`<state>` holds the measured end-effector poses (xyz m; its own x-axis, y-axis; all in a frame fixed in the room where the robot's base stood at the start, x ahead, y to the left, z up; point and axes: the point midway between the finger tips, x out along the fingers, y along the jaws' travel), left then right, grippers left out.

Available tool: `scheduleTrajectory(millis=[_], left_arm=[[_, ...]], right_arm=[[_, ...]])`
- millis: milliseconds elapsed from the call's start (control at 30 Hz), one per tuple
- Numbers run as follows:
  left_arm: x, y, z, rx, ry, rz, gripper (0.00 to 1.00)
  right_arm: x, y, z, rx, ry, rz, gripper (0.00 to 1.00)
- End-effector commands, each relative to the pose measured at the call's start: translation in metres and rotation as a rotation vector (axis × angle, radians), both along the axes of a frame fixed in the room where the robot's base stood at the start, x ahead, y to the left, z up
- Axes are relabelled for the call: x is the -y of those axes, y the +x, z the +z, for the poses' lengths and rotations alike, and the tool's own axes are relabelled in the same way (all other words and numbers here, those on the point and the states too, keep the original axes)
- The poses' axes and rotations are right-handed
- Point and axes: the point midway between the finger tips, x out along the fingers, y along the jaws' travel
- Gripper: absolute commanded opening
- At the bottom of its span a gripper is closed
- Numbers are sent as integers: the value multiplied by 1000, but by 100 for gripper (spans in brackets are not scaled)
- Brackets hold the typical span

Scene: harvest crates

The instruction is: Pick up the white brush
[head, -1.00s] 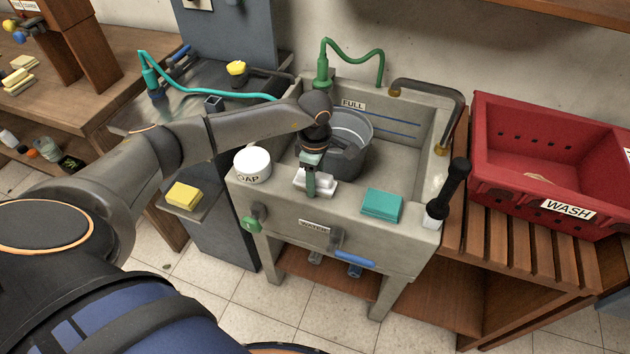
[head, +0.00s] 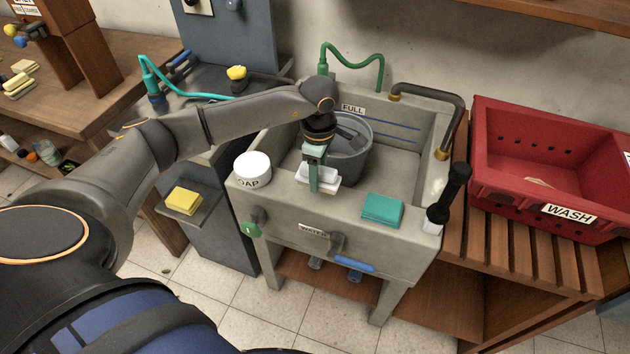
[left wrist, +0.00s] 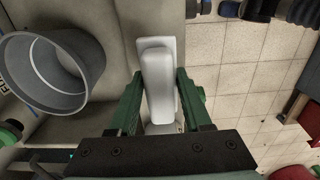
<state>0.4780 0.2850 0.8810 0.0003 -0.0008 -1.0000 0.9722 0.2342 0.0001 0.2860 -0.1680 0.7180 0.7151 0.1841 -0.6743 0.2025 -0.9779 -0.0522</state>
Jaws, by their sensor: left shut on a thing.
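The white brush (head: 328,183) is at the front rim of the grey sink (head: 282,208) in the head view, between the soap tub and the teal sponge. My left gripper (head: 314,180) is over it from above, its green fingers shut on the brush. In the left wrist view the white brush (left wrist: 160,85) lies between the two green fingers of the left gripper (left wrist: 159,98). The finger in front hides part of the brush in the head view. It appears slightly above the rim. My right gripper is not in view.
A white soap tub (head: 252,169) stands left of the brush, and a teal sponge (head: 382,209) lies to its right. A grey bucket (head: 352,160) is in the sink behind.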

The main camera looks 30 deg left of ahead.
Motion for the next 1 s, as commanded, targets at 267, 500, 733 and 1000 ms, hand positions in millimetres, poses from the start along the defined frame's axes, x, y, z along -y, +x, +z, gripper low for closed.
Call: scheduleTrajectory(millis=[267,500,733,1000], left_arm=[[59,-23,54,4,-1,-10,0],[102,-40,76,3,0,-5,0],[118,-47,84,1,1,-1,0],[119,-48,84,0,1,0,0]], right_arm=[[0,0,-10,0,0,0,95],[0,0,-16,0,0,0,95],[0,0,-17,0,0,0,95],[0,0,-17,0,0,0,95]])
